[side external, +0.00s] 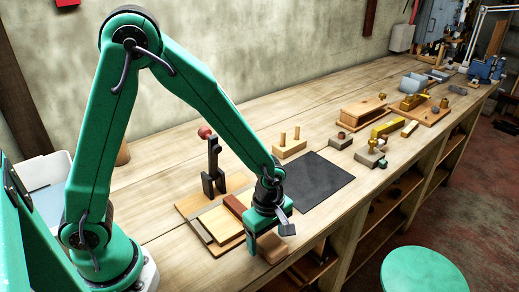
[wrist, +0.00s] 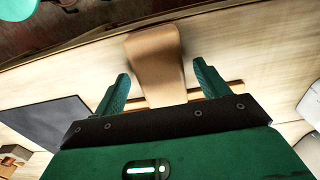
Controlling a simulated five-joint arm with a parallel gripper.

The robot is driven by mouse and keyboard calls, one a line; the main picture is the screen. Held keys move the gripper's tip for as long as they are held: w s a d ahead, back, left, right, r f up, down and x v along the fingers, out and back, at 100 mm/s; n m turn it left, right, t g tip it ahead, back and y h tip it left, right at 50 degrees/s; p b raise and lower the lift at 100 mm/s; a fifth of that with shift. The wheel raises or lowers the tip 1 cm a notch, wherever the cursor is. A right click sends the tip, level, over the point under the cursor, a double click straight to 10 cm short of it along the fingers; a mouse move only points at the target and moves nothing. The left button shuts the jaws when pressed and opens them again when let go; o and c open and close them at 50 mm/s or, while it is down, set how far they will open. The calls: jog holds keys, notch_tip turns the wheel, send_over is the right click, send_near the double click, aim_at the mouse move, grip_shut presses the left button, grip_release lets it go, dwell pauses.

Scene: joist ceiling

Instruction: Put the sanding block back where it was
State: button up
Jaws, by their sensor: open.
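A tan block with rounded edges, which looks like the sanding block (side external: 272,249), lies near the front edge of the bench, at the front corner of a wooden board fixture. My gripper (side external: 267,236) is low over it, with its fingers partly hiding it. In the wrist view the block (wrist: 154,58) shows between the two fingers of my gripper (wrist: 161,76) and reaches out past their tips. A gap shows on each side, so the fingers are open and apart from it. Whether the block touches the board is unclear.
The board fixture (side external: 190,207) carries a dark clamp with a red knob (side external: 205,132) and a red-brown strip (side external: 234,203). A black mat (side external: 318,184) lies to the right, bare. A pegged wooden block (side external: 290,147) stands behind it. A green stool (side external: 428,270) is in front.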

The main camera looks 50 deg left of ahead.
aim_at(268, 239)
jog(key=shift+r, duration=0.2)
notch_tip(268, 239, up, 13)
dwell(0.6)
dwell(0.5)
jog(key=s+a+r+m+t, duration=0.5)
jog(key=s+a+r+m, duration=0.5)
jog(key=m, duration=0.8)
jog(key=shift+s+a+t, duration=0.3)
jog(key=shift+a, duration=0.7)
